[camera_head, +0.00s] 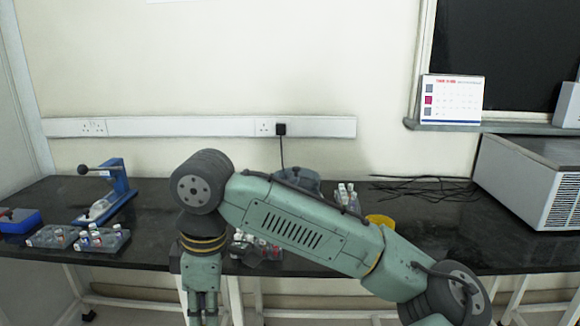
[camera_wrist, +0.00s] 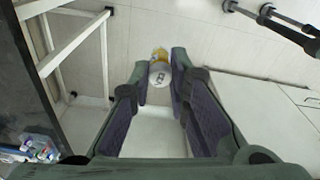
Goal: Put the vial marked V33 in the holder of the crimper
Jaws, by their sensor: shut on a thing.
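My gripper (camera_wrist: 160,88) is shut on a small vial (camera_wrist: 159,76) with a white part and a yellow part, held between the fingertips. Dark marking on the vial's white part is small and tilted; it looks like V33, but I cannot read it surely. In the head view my gripper (camera_head: 203,308) points down in front of the bench's front edge, and the vial is not visible there. The blue crimper (camera_head: 119,178) with a black-knobbed lever stands on the bench at the far left, well away from my gripper. Its holder is too small to make out clearly.
Clear racks with vials stand at the left (camera_head: 52,237), beside it (camera_head: 104,240), and behind my arm (camera_head: 262,250). A blue box (camera_head: 18,221) is at the far left. Bench between crimper and arm is clear.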

